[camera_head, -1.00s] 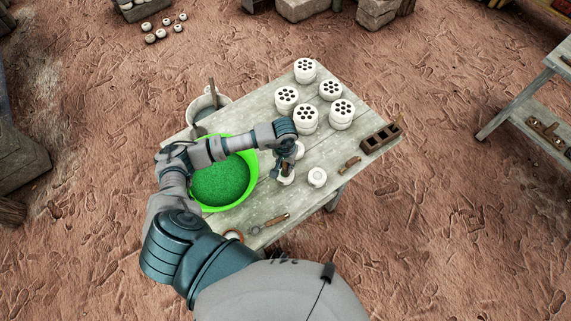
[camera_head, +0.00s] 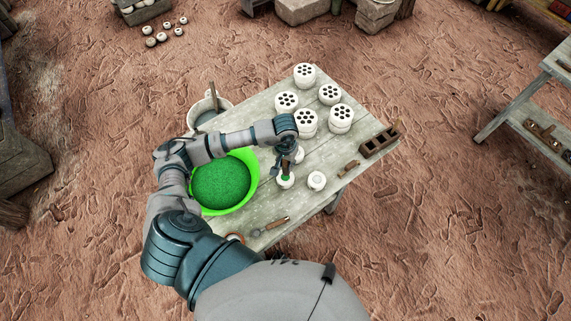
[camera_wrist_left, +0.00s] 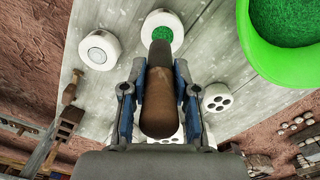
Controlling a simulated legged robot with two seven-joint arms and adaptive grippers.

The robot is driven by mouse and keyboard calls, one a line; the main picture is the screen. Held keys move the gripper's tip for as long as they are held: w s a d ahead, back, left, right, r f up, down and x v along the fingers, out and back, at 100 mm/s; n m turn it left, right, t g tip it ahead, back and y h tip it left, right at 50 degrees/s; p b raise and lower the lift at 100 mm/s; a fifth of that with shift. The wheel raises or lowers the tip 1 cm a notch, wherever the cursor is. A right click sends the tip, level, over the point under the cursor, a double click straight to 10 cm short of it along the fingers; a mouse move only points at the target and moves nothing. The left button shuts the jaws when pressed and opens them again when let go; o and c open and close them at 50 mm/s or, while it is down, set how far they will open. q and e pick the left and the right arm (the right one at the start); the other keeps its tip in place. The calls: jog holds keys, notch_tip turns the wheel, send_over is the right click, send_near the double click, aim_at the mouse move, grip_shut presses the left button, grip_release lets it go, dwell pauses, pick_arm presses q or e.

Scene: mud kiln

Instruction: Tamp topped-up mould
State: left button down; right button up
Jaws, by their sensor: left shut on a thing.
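My left gripper (camera_head: 286,160) is shut on a brown, rounded wooden tamper (camera_wrist_left: 158,100), which lies between its fingers in the left wrist view. The tamper's far end overlaps the near edge of a round white mould (camera_wrist_left: 176,22) filled with green material (camera_wrist_left: 162,34). In the head view this mould (camera_head: 286,184) stands on the table below my gripper, with some green showing. I cannot tell whether the tamper touches the fill. A second white mould (camera_head: 317,181) with a pale round centre stands to its right. My right gripper is not in view.
A bright green basin (camera_head: 252,180) of green material stands left of the mould, partly under my arm. Several white perforated blocks (camera_head: 305,118) stand at the back of the table. A brown box (camera_head: 380,142) lies at the right edge; a trowel (camera_head: 271,226) lies in front.

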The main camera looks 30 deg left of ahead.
pick_arm(q)
jog(key=shift+r+p, duration=0.9)
jog(key=shift+r, duration=1.15)
jog(key=shift+s+f, duration=0.1)
